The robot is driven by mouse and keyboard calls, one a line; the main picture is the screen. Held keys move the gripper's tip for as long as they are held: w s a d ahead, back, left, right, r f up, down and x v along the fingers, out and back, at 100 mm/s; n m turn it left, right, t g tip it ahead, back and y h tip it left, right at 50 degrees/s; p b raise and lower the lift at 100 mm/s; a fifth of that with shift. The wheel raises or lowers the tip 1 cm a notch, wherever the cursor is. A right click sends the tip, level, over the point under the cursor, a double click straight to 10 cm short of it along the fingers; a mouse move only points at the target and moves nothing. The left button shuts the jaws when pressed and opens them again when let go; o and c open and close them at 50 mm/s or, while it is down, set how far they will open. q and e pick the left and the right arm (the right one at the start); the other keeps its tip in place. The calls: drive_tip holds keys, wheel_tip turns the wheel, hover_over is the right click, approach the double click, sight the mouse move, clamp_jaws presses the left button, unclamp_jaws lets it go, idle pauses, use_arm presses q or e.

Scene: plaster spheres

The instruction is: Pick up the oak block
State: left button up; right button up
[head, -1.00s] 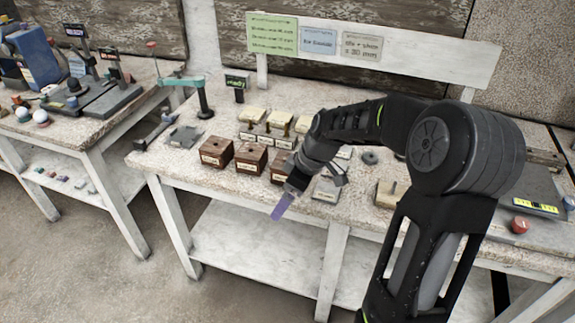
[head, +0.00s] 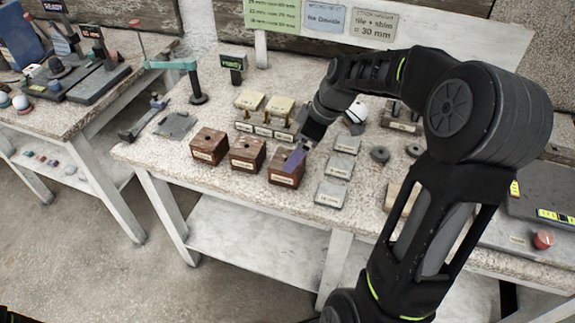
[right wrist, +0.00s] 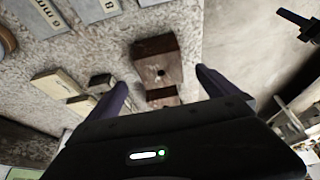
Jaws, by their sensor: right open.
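Three dark brown wooden blocks with pale labels stand in a row near the bench's front edge: a left block (head: 208,146), a middle block (head: 247,154) and a right block (head: 286,179). I cannot read which label says oak. My right gripper (head: 294,159) is open and empty, pointing down, and its purple finger overlaps the right block in the head view. In the right wrist view the spread fingers (right wrist: 163,88) frame a brown block (right wrist: 158,62) with a dark hole in its top. A second brown block (right wrist: 162,97) shows below it, partly hidden. My left gripper is not in view.
Cream blocks (head: 280,105) on a labelled stand are behind the brown ones. Grey tiles (head: 338,168) lie in a column to the right. A grey plate (head: 174,125) lies left. A teal-armed stand (head: 197,85) rises at the back left.

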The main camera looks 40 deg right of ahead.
drive_tip(key=shift+x, duration=1.35)
drive_tip(key=shift+f+p, duration=0.15)
drive_tip(key=shift+p, duration=0.2)
drive_tip(key=p+x, duration=0.1)
drive_tip(key=x, duration=0.4)
drive_tip(key=c, duration=1.8)
